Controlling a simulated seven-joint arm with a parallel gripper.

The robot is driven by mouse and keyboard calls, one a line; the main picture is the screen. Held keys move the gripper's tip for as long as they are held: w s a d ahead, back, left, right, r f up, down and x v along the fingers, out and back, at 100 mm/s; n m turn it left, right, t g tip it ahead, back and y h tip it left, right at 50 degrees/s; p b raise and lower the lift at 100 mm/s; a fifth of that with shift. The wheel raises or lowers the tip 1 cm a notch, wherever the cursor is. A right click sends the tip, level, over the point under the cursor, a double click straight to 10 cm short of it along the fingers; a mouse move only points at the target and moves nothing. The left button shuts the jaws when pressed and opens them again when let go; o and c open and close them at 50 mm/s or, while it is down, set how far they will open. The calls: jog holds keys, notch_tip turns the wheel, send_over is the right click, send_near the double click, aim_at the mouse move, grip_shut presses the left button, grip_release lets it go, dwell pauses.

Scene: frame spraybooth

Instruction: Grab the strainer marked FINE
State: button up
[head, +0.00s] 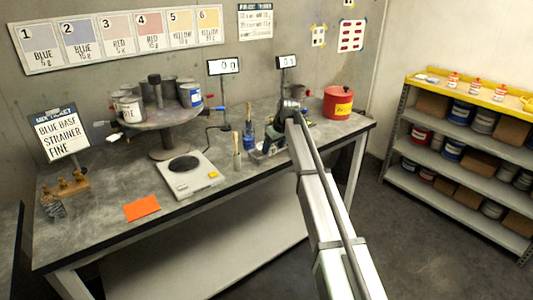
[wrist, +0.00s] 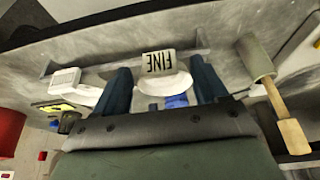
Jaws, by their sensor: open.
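The strainer marked FINE (wrist: 158,64) shows in the wrist view as a pale tag with dark, upside-down lettering above a white rounded part (wrist: 166,85). My gripper (wrist: 162,72) is open, with one dark blue finger on the left and one on the right of the strainer. Gaps show between the fingers and the strainer on both sides. In the head view my gripper (head: 291,106) is over the back right of the bench, and I cannot make out the strainer there.
In the wrist view a grey cylinder with a wooden handle (wrist: 287,122) is close on the right, and a white item (wrist: 76,88) is on the left.

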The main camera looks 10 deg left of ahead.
jog(key=shift+c, duration=0.3)
grip_shut()
jog(key=shift+r, duration=0.15)
